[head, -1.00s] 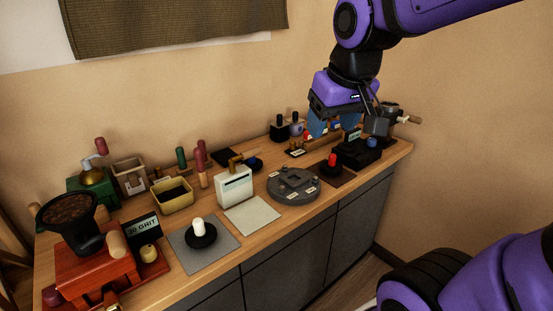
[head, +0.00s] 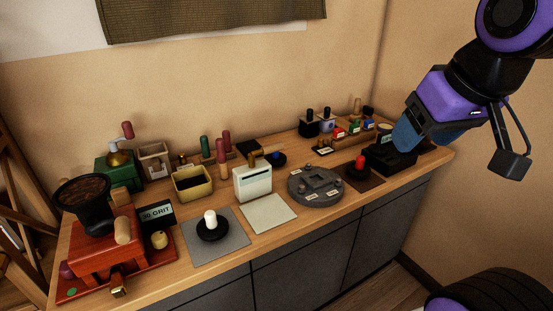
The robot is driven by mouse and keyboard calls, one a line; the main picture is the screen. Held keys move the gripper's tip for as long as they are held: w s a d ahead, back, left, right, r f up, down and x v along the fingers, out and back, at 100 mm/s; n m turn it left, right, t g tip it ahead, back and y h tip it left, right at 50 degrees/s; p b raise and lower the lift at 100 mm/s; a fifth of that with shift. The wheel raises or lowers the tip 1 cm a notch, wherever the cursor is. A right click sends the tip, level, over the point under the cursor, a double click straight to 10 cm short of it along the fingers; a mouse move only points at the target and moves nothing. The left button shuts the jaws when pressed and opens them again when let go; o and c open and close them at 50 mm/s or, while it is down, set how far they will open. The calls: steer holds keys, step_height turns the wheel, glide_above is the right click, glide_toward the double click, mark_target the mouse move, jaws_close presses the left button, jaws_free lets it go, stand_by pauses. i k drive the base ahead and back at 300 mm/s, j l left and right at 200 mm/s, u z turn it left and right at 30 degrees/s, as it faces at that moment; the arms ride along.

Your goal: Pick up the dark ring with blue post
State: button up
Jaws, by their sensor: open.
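The dark ring with blue post (head: 278,159) lies flat at the back middle of the counter, just behind and right of the white box (head: 253,182). The box hides a little of the area in front of it. My gripper (head: 412,137) is open, with blue fingers, at the counter's right end over the black block (head: 388,160). It is well to the right of the ring and apart from it. The fingers hide part of the black block.
Similar dark rings carry a white post (head: 211,225) and a red post (head: 360,168). A grey round tray (head: 316,197) lies between them. A yellow bin (head: 193,187), a red grinder (head: 105,245) and several upright handles crowd the left and back.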

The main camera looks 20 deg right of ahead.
mark_target(276, 159)
steer(key=i+l+u, duration=0.25)
steer(key=i+l, duration=0.25)
steer(key=i+l+u, duration=0.25)
steer(key=i+l, duration=0.2)
steer(key=l, duration=0.2)
